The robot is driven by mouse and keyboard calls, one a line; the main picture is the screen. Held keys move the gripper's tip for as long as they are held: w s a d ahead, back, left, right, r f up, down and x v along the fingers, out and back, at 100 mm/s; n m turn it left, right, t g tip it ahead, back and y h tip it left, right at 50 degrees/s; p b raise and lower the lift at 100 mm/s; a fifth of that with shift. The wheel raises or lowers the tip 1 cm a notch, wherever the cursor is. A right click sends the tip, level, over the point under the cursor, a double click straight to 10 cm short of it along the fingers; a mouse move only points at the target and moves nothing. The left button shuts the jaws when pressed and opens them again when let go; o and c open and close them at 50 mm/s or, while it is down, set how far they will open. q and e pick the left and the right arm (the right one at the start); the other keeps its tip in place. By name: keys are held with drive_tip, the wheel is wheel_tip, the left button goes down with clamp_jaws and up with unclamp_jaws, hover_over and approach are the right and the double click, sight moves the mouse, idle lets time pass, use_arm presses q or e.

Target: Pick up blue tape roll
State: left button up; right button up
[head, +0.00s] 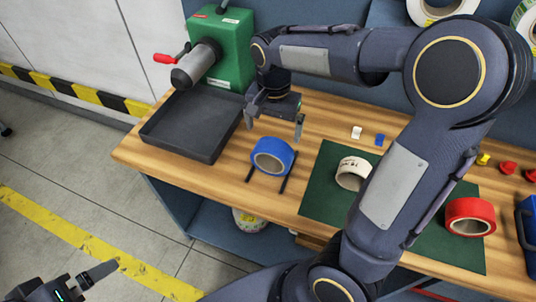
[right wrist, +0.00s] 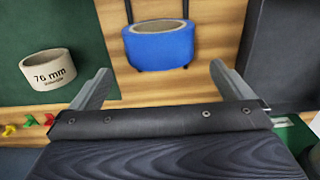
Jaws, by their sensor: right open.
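The blue tape roll (head: 271,156) lies on two thin dark rails on the wooden bench, with its open core visible. In the right wrist view the blue tape roll (right wrist: 160,46) is ahead of the fingers, near the middle. My right gripper (head: 275,123) is open and empty, above and just behind the roll in the head view. In the right wrist view its two fingers (right wrist: 158,85) are spread wide, with the roll beyond their tips and not touched. My left gripper (head: 88,284) shows only in part at the bottom left, away from the bench; its jaw state is unclear.
A dark tray (head: 191,130) and a green rewinder (head: 232,50) with a red-handled crank stand left of the roll. A white core (head: 351,173) marked 76 mm and a red roll (head: 470,217) sit on a green mat (head: 318,193). Small coloured pieces lie behind.

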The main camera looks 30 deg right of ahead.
sight(272, 144)
drive_tip(key=f, duration=0.7)
drive_tip(key=shift+s+a+f, duration=0.1)
drive_tip(key=shift+s+f, duration=0.05)
drive_tip(key=shift+s, duration=0.05)
drive_tip(key=c, duration=0.7)
